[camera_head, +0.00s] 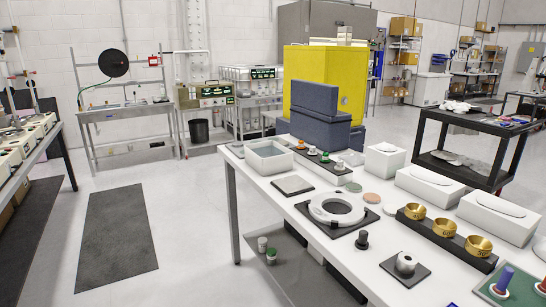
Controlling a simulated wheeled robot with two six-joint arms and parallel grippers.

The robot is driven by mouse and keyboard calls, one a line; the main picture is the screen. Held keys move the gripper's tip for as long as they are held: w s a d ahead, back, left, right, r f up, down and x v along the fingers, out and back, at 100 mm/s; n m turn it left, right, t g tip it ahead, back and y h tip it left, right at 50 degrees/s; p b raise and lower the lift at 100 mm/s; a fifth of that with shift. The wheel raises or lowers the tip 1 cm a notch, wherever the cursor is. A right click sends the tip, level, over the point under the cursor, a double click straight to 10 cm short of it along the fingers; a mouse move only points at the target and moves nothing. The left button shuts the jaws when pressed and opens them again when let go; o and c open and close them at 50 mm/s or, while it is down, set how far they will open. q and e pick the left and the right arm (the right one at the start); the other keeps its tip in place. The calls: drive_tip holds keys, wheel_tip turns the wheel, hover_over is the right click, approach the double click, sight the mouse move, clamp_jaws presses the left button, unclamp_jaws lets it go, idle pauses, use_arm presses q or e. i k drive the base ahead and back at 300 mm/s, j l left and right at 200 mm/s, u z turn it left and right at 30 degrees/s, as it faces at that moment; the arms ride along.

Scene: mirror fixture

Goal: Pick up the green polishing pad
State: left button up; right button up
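Several flat round pads lie in a row on the white table (262,187). The one at the far end is a dull grey-green disc (353,187), which looks like the green polishing pad. Beside it lie a pinkish-tan disc (371,198) and a pale whitish one partly behind a black holder. The green disc lies flat and nothing is seen touching it. Neither of my grippers shows in this view.
A white ring fixture (337,208) on a black plate stands in front of the pads. A black holder with brass cups (445,227) is to the right. White boxes (430,186), a rack of colour-capped bottles (325,157) and dark blue cases (320,130) stand around them.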

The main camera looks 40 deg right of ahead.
sight(325, 159)
drive_tip(key=i+z, duration=0.35)
drive_tip(key=i, duration=0.4)
drive_tip(key=i+j+z, duration=0.2)
drive_tip(key=i+z, duration=0.15)
drive_tip(key=i, duration=0.35)
